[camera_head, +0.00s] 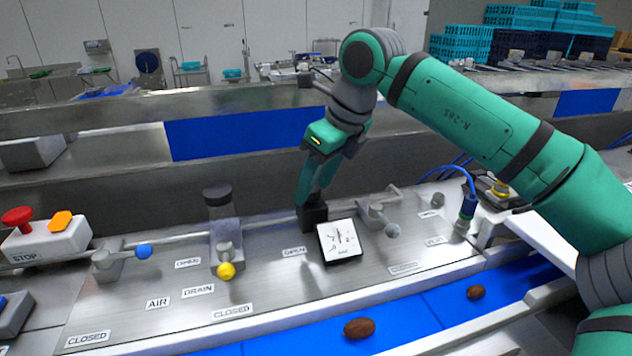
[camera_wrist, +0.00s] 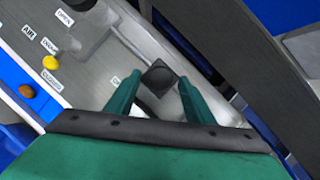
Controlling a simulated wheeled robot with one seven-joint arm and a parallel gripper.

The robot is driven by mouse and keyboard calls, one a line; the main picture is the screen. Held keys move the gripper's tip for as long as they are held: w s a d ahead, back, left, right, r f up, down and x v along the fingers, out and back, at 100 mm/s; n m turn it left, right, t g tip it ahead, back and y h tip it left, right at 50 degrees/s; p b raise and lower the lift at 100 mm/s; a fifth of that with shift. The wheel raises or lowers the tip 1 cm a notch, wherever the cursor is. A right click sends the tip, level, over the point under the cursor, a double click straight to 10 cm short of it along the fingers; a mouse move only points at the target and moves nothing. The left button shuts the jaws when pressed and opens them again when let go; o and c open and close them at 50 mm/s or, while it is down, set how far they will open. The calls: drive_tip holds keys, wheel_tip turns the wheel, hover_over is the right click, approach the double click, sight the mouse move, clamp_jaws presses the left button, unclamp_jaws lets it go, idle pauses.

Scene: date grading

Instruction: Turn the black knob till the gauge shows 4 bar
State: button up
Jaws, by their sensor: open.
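The black knob (camera_head: 314,216) stands on the steel panel, just behind and left of the gauge. The gauge (camera_head: 339,241) has a square white face with dark marks; its needle reading is too small to make out. My gripper (camera_head: 314,201) points down over the knob. In the wrist view the knob (camera_wrist: 160,77) shows its dark top between the two green fingertips of my open gripper (camera_wrist: 159,82). I cannot tell whether the fingers touch its sides. The fingers hide part of the knob in the head view.
A blue-tipped valve lever (camera_head: 143,251), a yellow-tipped one (camera_head: 226,270) and a grey-tipped one (camera_head: 392,231) stick up nearby. A red stop button (camera_head: 17,217) is at far left. Brown dates (camera_head: 359,328) lie on the blue belt (camera_head: 405,312) in front.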

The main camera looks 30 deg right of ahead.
drive_tip(key=v, duration=1)
drive_tip(key=shift+s+r, duration=0.15)
drive_tip(key=shift+r, duration=0.25)
drive_tip(key=shift+d, duration=0.1)
